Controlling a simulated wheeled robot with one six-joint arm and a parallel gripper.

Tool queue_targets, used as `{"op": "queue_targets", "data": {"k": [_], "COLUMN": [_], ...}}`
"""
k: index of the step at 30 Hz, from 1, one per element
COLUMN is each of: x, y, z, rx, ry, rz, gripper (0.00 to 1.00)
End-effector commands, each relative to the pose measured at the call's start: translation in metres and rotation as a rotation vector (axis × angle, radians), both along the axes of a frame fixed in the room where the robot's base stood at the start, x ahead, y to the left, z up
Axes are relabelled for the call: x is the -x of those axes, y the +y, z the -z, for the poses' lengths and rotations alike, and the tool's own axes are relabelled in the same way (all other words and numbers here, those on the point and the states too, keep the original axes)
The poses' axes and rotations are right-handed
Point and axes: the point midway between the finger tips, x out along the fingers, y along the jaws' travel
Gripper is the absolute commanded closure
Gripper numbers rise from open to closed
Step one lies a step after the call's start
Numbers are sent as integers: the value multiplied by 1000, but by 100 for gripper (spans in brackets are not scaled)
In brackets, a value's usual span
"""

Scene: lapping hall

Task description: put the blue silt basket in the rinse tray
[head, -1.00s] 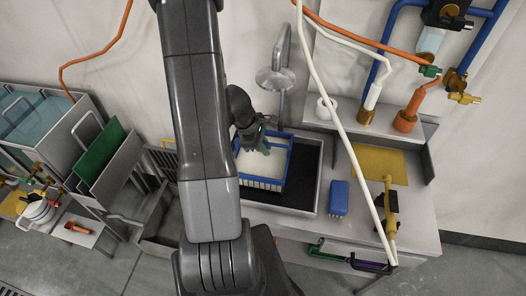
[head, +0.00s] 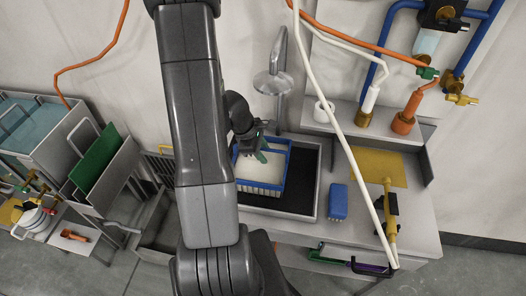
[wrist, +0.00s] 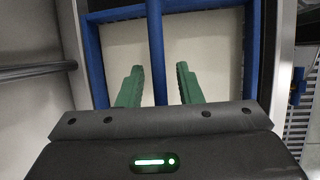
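The blue silt basket (head: 262,187) has a blue frame and a pale inside. It sits in the left part of the dark, metal-rimmed rinse tray (head: 319,182) on the bench. My gripper (head: 261,157) is over the basket in the head view. In the wrist view my gripper (wrist: 158,85) has its two green fingers apart. The basket's blue handle bar (wrist: 155,45) runs between them, with a gap on each side. The basket frame (wrist: 95,62) shows around the fingers. My arm hides part of the tray's left side.
A shower head (head: 273,83) hangs behind the basket. A blue block (head: 338,202) lies right of the tray. A pale hose (head: 340,130) crosses in front of the bench. A yellow-handled tool (head: 390,210) stands farther right. A green plate (head: 95,157) stands in a rack at left.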

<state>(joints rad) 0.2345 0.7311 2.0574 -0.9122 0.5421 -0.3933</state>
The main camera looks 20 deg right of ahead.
Motion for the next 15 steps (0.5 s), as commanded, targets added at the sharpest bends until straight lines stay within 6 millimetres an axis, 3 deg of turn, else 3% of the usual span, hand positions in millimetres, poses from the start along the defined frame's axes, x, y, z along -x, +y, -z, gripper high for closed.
{"op": "queue_targets", "data": {"k": [9,15], "x": [-6,-8], "y": [21,28], "z": [-48,-64], "rx": [0,1], "ry": [-5,-4], "rz": [-2,-1], "gripper": [68,68]}}
